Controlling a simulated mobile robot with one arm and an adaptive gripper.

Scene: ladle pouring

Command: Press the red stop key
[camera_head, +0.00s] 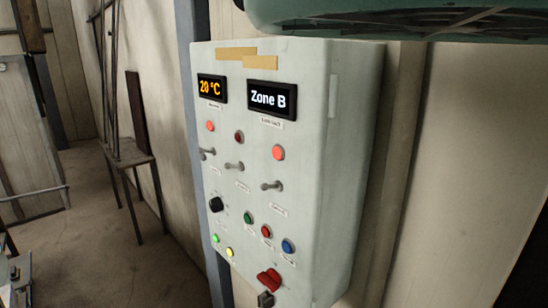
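A pale grey-green control box (345,130) is mounted on the wall in the middle of the view. Low on its front is a row of three round keys: green (248,217), red (266,231) and blue (288,246). The red key sits between the other two, with nothing in front of it. The small labels are too blurred to read, so I cannot confirm which says stop. A larger red rotary handle (269,279) sits below, near the bottom edge. My gripper is not in view.
Above the keys are toggle switches (271,185), round red lamps (278,152), a "20 °C" display (211,88) and a "Zone B" display (269,97). A black knob (216,204) is at left. A green object (400,20) overhangs the top right. A stool (130,160) stands behind left.

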